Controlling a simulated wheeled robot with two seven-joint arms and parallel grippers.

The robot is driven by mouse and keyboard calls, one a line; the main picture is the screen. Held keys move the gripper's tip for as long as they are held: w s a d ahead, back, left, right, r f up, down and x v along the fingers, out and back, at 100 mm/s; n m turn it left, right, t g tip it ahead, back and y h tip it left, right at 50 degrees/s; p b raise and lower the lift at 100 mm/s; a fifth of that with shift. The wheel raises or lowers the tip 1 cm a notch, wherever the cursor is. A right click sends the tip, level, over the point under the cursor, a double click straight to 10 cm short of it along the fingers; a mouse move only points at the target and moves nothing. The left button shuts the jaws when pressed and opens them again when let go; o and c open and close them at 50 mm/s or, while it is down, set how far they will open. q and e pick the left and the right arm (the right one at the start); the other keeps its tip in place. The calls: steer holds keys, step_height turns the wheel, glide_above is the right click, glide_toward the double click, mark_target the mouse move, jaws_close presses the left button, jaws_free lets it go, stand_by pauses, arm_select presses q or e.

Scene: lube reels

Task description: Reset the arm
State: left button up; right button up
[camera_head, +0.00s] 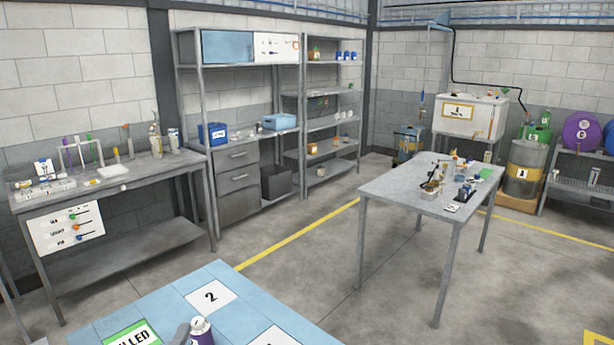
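A blue table (165,301) fills the bottom left of the head view. On it are a white card marked 2 (210,296), a green and white sign ending in "LLED" (132,337) and part of another white card (276,337). A purple container with a white top (201,334) stands at the table's lower part, cut off by the bottom edge. A small grey rounded shape shows just left of it. It may be a fingertip of my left gripper, but I cannot tell. My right gripper is not in view.
A metal workbench (110,185) with a tube rack (82,153) stands at left. A shelf unit (240,165) with drawers stands behind. A grey table (430,190) with small items stands right of centre. Drums (524,166) stand at far right. Open floor (290,275) lies between the tables.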

arm_select(q)
steer(key=s+a+f+n+g+y, duration=0.1)
steer(key=s+a+f+n+g, duration=0.1)
steer(key=s+f+n+g, duration=0.5)
steer(key=s+a+f+n+g+y, duration=0.15)
steer(key=s+f, duration=0.25)
steer(key=f, duration=0.7)
steer(key=s+d+f+n+g+h, duration=0.1)
steer(key=s+f+n+g, duration=0.25)
steer(key=s, duration=0.45)
steer(key=s+d+f+n+g+h, duration=0.1)
steer(key=s+f+n+g, duration=0.15)
steer(key=s+f, duration=0.45)
step_height(320, 180, down, 32)
steer(key=s+m+g+b, duration=0.1)
steer(key=s+g+b, duration=0.15)
steer(key=b, duration=0.25)
steer(key=s+a+f+b, duration=0.2)
steer(key=s+f+b, duration=0.3)
steer(key=s+f, duration=1.3)
steer(key=shift+s+a+f+g, duration=0.15)
steer(key=shift+a+f+g, duration=0.2)
steer(key=shift+f, duration=1.75)
